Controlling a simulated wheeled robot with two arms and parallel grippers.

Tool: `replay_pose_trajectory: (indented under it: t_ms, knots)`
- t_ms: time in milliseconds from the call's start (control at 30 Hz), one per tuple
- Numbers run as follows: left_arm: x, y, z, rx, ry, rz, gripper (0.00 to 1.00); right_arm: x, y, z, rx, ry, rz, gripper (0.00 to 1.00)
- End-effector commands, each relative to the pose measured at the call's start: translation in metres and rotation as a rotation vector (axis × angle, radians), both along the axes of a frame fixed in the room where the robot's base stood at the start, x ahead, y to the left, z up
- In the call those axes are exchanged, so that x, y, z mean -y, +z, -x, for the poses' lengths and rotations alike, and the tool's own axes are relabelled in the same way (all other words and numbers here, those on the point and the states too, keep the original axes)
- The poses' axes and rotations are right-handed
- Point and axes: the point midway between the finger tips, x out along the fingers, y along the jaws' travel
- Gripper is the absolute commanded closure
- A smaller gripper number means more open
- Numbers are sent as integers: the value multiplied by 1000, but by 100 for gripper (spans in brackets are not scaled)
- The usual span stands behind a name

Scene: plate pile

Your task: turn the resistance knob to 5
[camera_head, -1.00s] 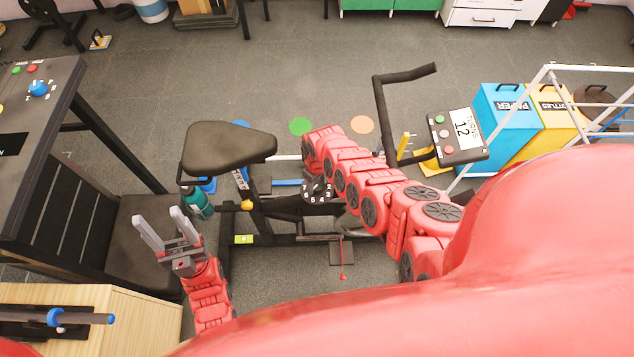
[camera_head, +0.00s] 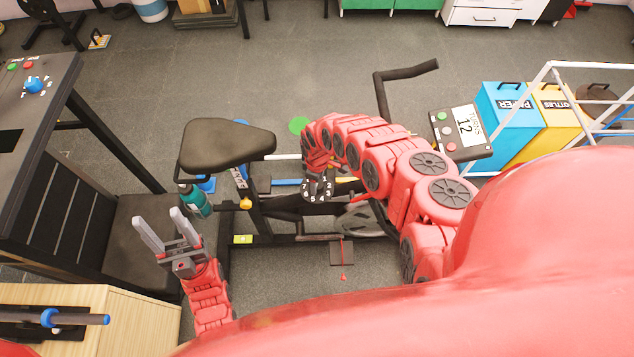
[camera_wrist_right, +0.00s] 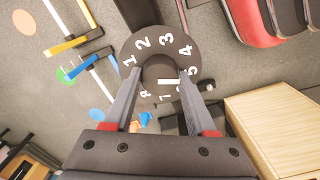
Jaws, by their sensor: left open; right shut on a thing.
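The resistance knob's dark dial (camera_head: 318,198) with white numbers is on the exercise bike's frame. In the right wrist view, the round dial (camera_wrist_right: 151,43) shows 1 to 5 clearly and 7 lower down. My right gripper (camera_wrist_right: 160,78) is shut on the knob, a finger on each side. In the head view my right arm hides most of that gripper. My left gripper (camera_head: 163,228) is open and empty, left of the bike.
The bike has a black seat (camera_head: 227,143), handlebar (camera_head: 381,95) and a display (camera_head: 462,133) reading 12. A teal bottle (camera_head: 196,202) hangs near the seat. A dark table (camera_head: 40,120) and wooden box (camera_head: 150,312) stand at the left. Bins (camera_head: 508,125) stand at the right.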

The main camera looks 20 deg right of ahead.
Motion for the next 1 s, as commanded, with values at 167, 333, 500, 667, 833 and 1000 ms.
replay_pose_trajectory:
  t_ms: [167,333,500,667,833,1000]
  knots:
    - [0,-1,0,0,0,0,44,0,0,0,-1,6,-1,99]
    - [0,0,0,0,0,0,44,0,0,0,-1,5,-1,99]
    - [0,0,0,0,0,0,44,0,0,0,-1,5,-1,25]
    - [0,0,0,0,0,0,44,0,0,0,0,5,0,13]
    - [0,0,0,0,0,0,44,0,0,0,0,5,0,13]
    - [0,-1,0,0,0,0,44,-1,6,-2,4,6,-2,13]
